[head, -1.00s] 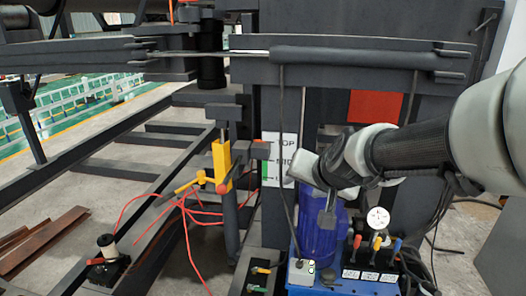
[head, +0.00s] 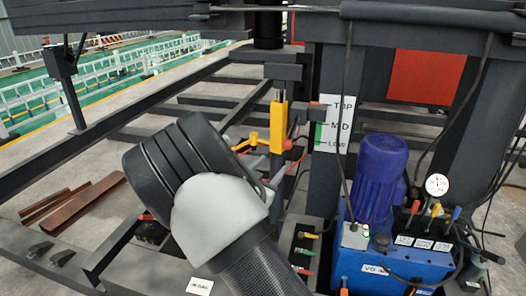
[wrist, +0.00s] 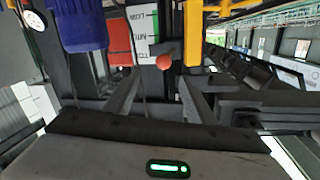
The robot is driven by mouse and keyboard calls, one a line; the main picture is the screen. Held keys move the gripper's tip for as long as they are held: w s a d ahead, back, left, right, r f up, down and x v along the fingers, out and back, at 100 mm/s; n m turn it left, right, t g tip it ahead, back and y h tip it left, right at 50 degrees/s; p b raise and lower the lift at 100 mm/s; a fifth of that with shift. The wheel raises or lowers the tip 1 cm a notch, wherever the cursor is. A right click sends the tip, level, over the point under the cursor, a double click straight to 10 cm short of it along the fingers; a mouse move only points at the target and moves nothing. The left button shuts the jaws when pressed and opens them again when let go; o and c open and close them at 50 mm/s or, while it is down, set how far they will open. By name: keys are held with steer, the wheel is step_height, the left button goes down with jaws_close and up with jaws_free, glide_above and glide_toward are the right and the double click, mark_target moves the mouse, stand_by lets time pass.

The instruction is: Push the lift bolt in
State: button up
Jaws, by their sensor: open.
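The lift bolt appears to be the part with a round red knob (wrist: 163,62), beside the yellow upright bracket (head: 278,127) on the dark steel post. In the wrist view the knob faces me, near the middle and just beyond my fingertips. My gripper (wrist: 160,82) is open, its two dark fingers apart with the knob between their lines and nothing held. I cannot tell whether the fingers touch it. In the head view my arm reaches toward the bracket and largely hides the gripper. How far in the bolt sits cannot be told.
A white TOP/MID/LOW sign (head: 336,125) is on the post right of the bracket. A blue pump unit (head: 385,270) with a blue motor (head: 378,178), gauge and levers stands at the right. Steel beams surround the bracket. Rusty bars (head: 75,205) lie on the floor at left.

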steer(key=a, duration=0.2)
steer(key=b, duration=0.1)
glide_toward(289, 136)
steer(key=shift+t+h, duration=0.3)
steer(key=shift+h, duration=0.1)
steer(key=w+d, duration=0.1)
steer(key=w+d+f, duration=0.1)
steer(key=w, duration=0.1)
steer(key=w+d+f, duration=0.1)
steer(key=shift+w+d, duration=0.15)
steer(key=shift+w, duration=0.1)
steer(key=shift+r, duration=0.1)
jaws_close()
steer(key=b+x, duration=0.1)
steer(key=x, duration=0.1)
steer(key=b+x, duration=0.1)
steer(key=x, duration=0.1)
steer(key=shift+w+a, duration=0.3)
steer(key=shift+w+d, duration=0.1)
steer(key=shift+w, duration=0.1)
steer(key=shift+r, duration=0.2)
